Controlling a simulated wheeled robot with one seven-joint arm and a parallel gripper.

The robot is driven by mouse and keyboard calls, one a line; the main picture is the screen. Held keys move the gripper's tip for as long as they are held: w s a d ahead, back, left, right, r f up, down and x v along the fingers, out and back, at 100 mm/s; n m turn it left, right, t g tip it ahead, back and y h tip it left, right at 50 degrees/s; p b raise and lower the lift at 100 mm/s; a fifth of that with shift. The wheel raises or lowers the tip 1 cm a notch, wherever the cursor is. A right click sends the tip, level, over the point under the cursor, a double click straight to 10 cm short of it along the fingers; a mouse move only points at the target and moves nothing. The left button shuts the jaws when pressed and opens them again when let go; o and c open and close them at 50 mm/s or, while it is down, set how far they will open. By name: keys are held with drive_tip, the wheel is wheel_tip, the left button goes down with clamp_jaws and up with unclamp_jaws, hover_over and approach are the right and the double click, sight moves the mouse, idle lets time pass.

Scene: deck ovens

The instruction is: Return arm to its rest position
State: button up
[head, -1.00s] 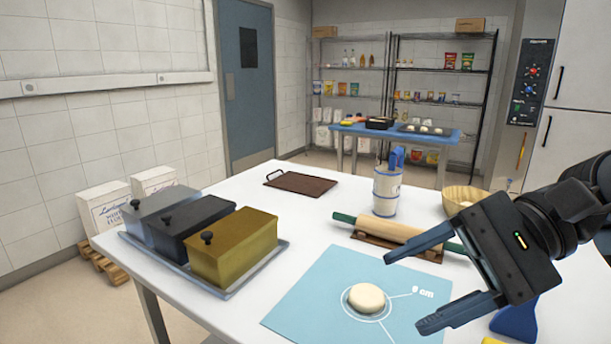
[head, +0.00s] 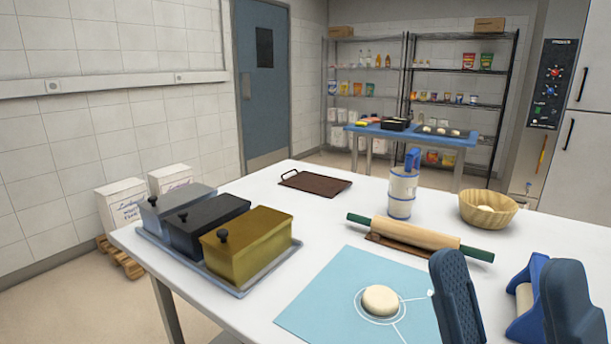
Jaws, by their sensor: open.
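My gripper (head: 508,262) is at the lower right of the head view, close to the camera, with its two dark blue fingers pointing up and spread apart. Nothing is between the fingertips. A round piece of dough (head: 380,300) lies inside the printed circle on the light blue mat (head: 325,300), left of my gripper and apart from it. My left finger covers the mat's right part. The rest of my arm is out of view.
A rolling pin (head: 420,234), shaker (head: 402,193), wooden bowl (head: 488,213) and brown tray (head: 315,184) stand on the white table (head: 240,190). Three lidded tins (head: 245,250) stand at left. A blue-framed tool (head: 528,305) is partly hidden by my right finger.

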drive_tip(key=s+d+f+m+g+h, duration=0.4)
drive_tip(key=s+f+m+h, duration=0.5)
drive_tip(key=f+m, duration=0.4)
drive_tip(key=s+d+f+m+g+h, duration=0.5)
drive_tip(key=s+f+m+h, duration=0.3)
drive_tip(key=s+f+m, duration=0.3)
drive_tip(key=f+m, duration=0.1)
drive_tip(key=m, duration=0.1)
drive_tip(key=shift+s+d+f+m+h, duration=0.2)
drive_tip(key=shift+s+f+m+h, duration=0.05)
drive_tip(key=shift+f+m+h, duration=0.15)
drive_tip(key=shift+r, duration=0.1)
